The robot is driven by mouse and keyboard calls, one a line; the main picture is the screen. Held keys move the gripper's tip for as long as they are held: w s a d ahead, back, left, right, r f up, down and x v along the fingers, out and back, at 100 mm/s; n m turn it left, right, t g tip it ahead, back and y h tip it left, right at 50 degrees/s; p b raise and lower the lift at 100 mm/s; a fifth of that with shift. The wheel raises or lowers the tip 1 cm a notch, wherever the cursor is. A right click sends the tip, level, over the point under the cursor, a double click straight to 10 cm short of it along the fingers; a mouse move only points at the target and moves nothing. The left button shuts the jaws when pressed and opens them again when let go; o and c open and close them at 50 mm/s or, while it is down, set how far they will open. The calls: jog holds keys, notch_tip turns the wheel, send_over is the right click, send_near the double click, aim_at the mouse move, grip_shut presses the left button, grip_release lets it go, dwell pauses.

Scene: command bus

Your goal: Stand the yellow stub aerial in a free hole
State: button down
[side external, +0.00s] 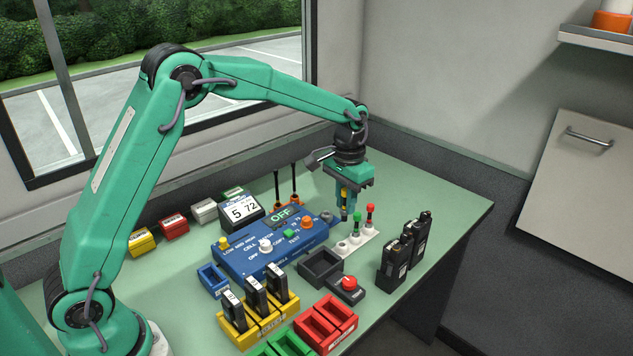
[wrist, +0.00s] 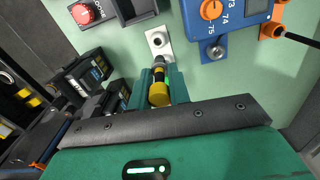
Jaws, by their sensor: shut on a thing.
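My gripper (side external: 345,203) is shut on the yellow stub aerial (side external: 344,193) and holds it roughly upright, its dark tip pointing down. In the wrist view the aerial (wrist: 159,95) lies between the two fingers (wrist: 159,85), yellow end nearest the camera. The white holder strip (side external: 341,252) is just below, with an empty raised hole at its near end. That hole also shows in the wrist view (wrist: 158,41), ahead of the aerial's tip. A green-topped aerial (side external: 357,217) and a red-topped aerial (side external: 370,210) stand in the strip. The aerial's tip appears apart from the strip.
The blue control box (side external: 258,262) stands left of the strip. Black radios (side external: 396,262) stand to its right. A dark empty tray (side external: 321,265) and a red button (side external: 349,284) are in front. Yellow (side external: 237,335) and red (side external: 312,335) racks sit nearer the camera.

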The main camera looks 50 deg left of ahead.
aim_at(344, 221)
jog(key=shift+s+d+f, duration=0.1)
jog(key=shift+s+f, duration=0.05)
jog(key=shift+f, duration=0.45)
jog(key=shift+s+f, duration=0.15)
jog(key=shift+f, duration=0.4)
jog(key=shift+f, duration=0.15)
jog(key=shift+f, duration=2)
jog(key=shift+f, duration=0.6)
jog(key=c, duration=0.9)
grip_release()
jog(key=shift+r, duration=0.2)
